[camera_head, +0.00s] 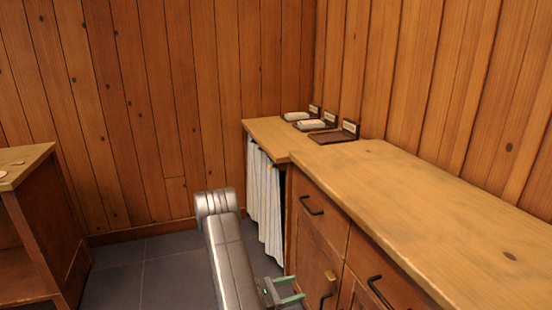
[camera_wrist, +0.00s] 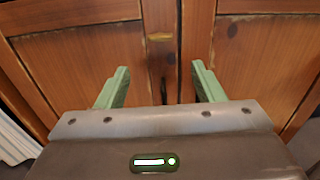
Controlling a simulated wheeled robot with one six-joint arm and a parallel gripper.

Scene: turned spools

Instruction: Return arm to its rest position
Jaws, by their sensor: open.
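My gripper (camera_wrist: 160,82) is open in the wrist view, its two green fingers spread with nothing between them. Behind the fingers are the wooden cabinet doors (camera_wrist: 258,60). In the head view my arm is bent low in front of the cabinet, and my gripper (camera_head: 286,291) shows at the bottom edge, partly cut off, beside the cabinet front and below the countertop.
A wooden counter (camera_head: 430,205) runs along the right wall. At its far end are several dark trays (camera_head: 333,137) with small labels, two holding pale items (camera_head: 309,124). A striped curtain (camera_head: 265,200) hangs below. Another wooden unit (camera_head: 45,230) stands left. Grey floor (camera_head: 150,275) between is clear.

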